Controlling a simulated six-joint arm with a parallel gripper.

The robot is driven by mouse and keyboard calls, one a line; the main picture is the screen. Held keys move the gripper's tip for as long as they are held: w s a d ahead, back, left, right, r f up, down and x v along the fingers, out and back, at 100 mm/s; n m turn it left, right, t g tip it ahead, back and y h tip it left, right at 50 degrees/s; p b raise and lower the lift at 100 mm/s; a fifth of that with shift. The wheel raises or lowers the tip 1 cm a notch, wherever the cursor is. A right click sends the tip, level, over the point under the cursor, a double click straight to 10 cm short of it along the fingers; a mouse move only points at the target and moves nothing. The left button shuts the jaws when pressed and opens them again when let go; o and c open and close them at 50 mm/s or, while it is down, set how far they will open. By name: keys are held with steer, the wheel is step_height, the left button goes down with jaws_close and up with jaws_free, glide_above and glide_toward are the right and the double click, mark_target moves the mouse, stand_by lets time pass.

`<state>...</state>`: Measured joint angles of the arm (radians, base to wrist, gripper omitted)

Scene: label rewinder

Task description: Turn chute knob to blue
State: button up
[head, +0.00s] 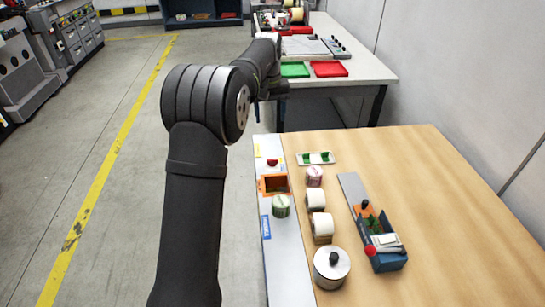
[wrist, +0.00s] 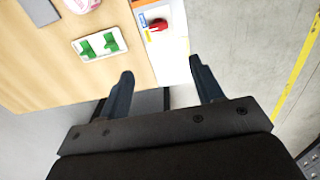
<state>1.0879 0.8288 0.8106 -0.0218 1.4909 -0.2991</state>
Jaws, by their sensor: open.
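A small red knob (head: 272,162) sits at the far end of the long pale strip on the wooden table's left side. It also shows in the wrist view (wrist: 158,25), on a white panel with an orange patch above it and a small blue mark beside it. Which mark the knob points to is too small to tell. My gripper (wrist: 160,76) is open and empty. Its two fingers point toward the panel, with the knob beyond their tips and apart from them. In the head view the gripper is mostly hidden behind my arm near the table's far left corner.
A white tray with green pieces (wrist: 100,43) lies beside the panel. A blue device (head: 382,250) is further right. The table's right side is clear.

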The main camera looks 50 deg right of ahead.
mark_target(273, 159)
steer(key=f, duration=1.7)
steer(key=shift+s+d+f, duration=0.15)
steer(key=shift+s+f, duration=0.15)
steer(key=shift+s, duration=0.05)
steer(key=c, duration=1)
